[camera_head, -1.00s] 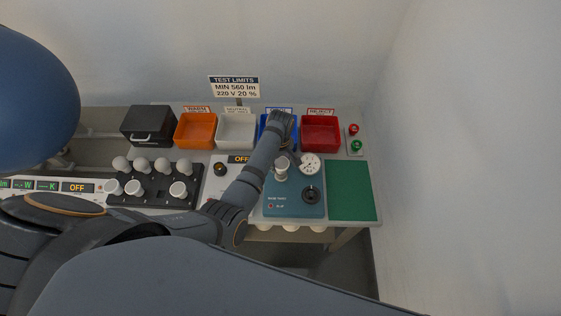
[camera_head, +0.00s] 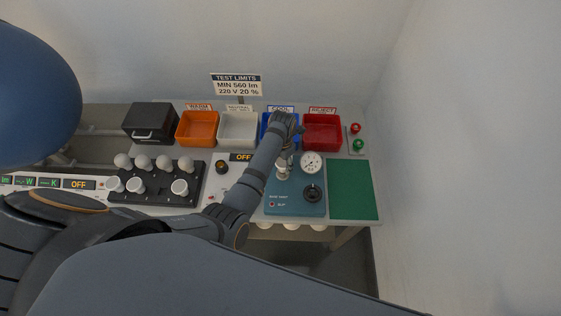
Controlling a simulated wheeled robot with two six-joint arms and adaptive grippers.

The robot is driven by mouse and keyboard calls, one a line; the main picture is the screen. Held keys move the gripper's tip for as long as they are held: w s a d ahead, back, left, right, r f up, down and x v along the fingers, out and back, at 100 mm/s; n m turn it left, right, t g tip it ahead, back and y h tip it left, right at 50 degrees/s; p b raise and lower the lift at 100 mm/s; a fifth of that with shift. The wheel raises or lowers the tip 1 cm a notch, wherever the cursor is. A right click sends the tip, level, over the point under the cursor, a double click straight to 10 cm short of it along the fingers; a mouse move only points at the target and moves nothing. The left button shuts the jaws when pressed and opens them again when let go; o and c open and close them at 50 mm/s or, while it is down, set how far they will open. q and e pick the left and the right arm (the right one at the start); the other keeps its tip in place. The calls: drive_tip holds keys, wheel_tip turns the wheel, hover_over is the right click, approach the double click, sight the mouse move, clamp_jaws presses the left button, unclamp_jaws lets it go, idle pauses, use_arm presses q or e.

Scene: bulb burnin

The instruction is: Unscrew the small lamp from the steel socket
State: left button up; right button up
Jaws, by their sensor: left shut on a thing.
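The steel socket (camera_head: 282,172) stands on the left rear part of a blue-teal test unit (camera_head: 290,203), right of the table's middle. My left arm reaches in from the lower left, and its wrist bends down over the socket. My left gripper (camera_head: 285,156) is at the top of the socket, shut on the small lamp. The lamp is mostly hidden by the gripper and wrist, so I cannot tell how far it sits in the socket. My right gripper is not in view.
Black, orange (camera_head: 197,129), white, blue and red (camera_head: 322,133) containers line the back. A black rack (camera_head: 155,188) with several white bulbs stands left. A dial gauge (camera_head: 311,162) and black knob (camera_head: 312,193) are close beside the socket. A green mat (camera_head: 350,190) is clear.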

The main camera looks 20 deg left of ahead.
use_arm(q)
drive_tip(key=shift+d+r+n, duration=0.1)
drive_tip(key=shift+d+n, duration=0.1)
drive_tip(key=shift+n, duration=1)
drive_tip(key=f+b, duration=0.1)
drive_tip(key=b, duration=0.1)
drive_tip(key=shift+w+n+b, duration=0.15)
drive_tip(key=shift+n+b, duration=0.15)
drive_tip(key=shift+r, duration=0.25)
drive_tip(key=shift+r+n, duration=0.25)
drive_tip(key=shift+n, duration=0.05)
drive_tip(key=o, duration=0.9)
drive_tip(key=shift+c, duration=0.2)
drive_tip(key=shift+o, duration=0.9)
drive_tip(key=shift+d, duration=0.1)
